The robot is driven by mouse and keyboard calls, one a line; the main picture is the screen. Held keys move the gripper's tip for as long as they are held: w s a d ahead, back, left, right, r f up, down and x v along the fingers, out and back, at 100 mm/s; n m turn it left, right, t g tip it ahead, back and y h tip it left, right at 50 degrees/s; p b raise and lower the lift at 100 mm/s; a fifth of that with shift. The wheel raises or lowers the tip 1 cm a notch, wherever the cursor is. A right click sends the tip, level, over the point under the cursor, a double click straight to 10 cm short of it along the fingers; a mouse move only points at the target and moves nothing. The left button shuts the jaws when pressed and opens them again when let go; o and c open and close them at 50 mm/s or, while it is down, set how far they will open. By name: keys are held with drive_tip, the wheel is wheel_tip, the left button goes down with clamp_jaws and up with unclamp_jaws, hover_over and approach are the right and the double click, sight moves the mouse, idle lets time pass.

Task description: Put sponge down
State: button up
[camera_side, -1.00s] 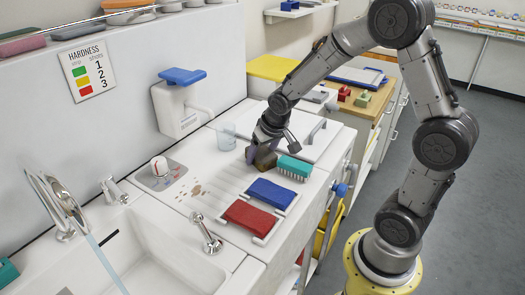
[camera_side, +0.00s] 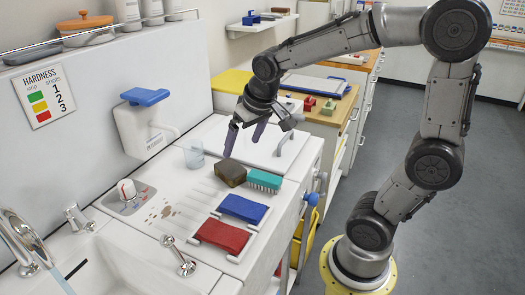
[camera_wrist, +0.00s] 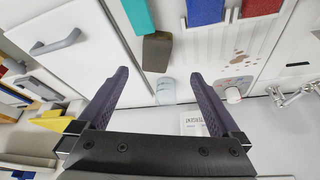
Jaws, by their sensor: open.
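The sponge (camera_side: 230,173), a dark brown block, lies on the white ribbed drainboard beside the teal brush (camera_side: 265,181). In the wrist view the sponge (camera_wrist: 157,52) shows beyond my fingertips, close to the teal brush (camera_wrist: 138,16). My gripper (camera_side: 243,143) is above and behind the sponge, apart from it, with its dark purple fingers spread. In the wrist view my gripper (camera_wrist: 158,75) has nothing between its fingers.
A blue cloth (camera_side: 243,208) and a red cloth (camera_side: 222,236) lie in front on white racks. A clear cup (camera_side: 194,155) stands left of the sponge. A white lid with a handle (camera_side: 262,147) is behind. Brown stains (camera_side: 168,209) mark the drainboard at left.

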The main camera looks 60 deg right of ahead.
drive_tip(key=s+a+n, duration=0.2)
drive_tip(key=s+a, duration=0.1)
drive_tip(key=s, duration=0.5)
drive_tip(key=s+a+r+n+t+y, duration=0.1)
drive_tip(key=s+a, duration=0.3)
drive_tip(key=s, duration=0.4)
drive_tip(key=shift+r+n+y, duration=0.25)
drive_tip(key=shift+n+y, duration=0.05)
drive_tip(key=shift+n, duration=0.2)
drive_tip(key=shift+w+r, duration=0.1)
drive_tip(key=w+d+r+m+t, duration=0.1)
drive_tip(key=w+d+r+m, duration=0.1)
drive_tip(key=w+r, duration=0.35)
drive_tip(key=m+g+h, duration=0.2)
hover_over(230, 167)
drive_tip(key=s, duration=0.3)
drive_tip(key=f, duration=1.3)
drive_tip(key=shift+w+a+f, duration=0.2)
drive_tip(key=shift+a+f, duration=0.05)
drive_tip(key=shift+a, duration=0.1)
drive_tip(key=shift+a+x, duration=0.1)
drive_tip(key=shift+x, duration=1.5)
drive_tip(key=shift+a+x, duration=0.15)
drive_tip(key=shift+x, duration=1.4)
